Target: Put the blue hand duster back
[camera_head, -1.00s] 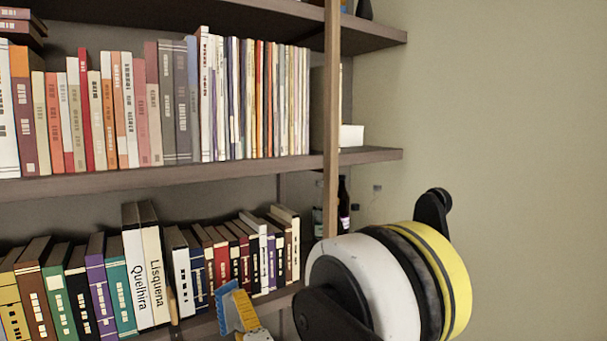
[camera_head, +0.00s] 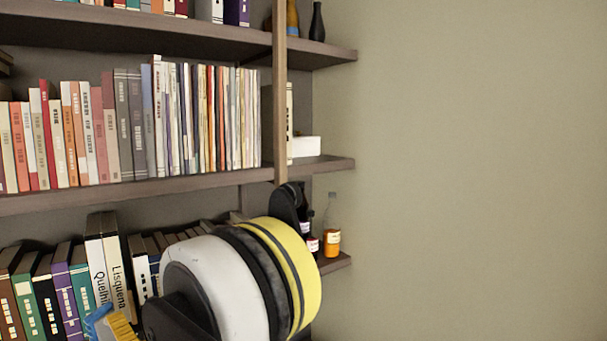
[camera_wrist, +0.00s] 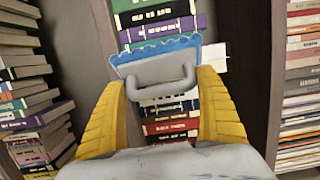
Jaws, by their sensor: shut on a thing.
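The blue hand duster (camera_wrist: 155,60) has a blue fringed edge and a grey handle. In the wrist view it is between the two yellow fingers of my gripper (camera_wrist: 165,82), which is shut on it. In the head view a small part of the duster (camera_head: 97,318) and a yellow finger show at the lower left, in front of the lower row of books. The rest of the gripper is hidden behind my arm or out of frame there. Shelf books show behind the duster in the wrist view.
Upright books (camera_head: 120,125) fill the middle shelf (camera_head: 180,189), and more stand on the lower shelf. A wooden post (camera_head: 280,110) divides off a narrow right section with a white box (camera_head: 306,147) and bottles (camera_head: 332,238). The wall (camera_head: 470,150) at right is bare.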

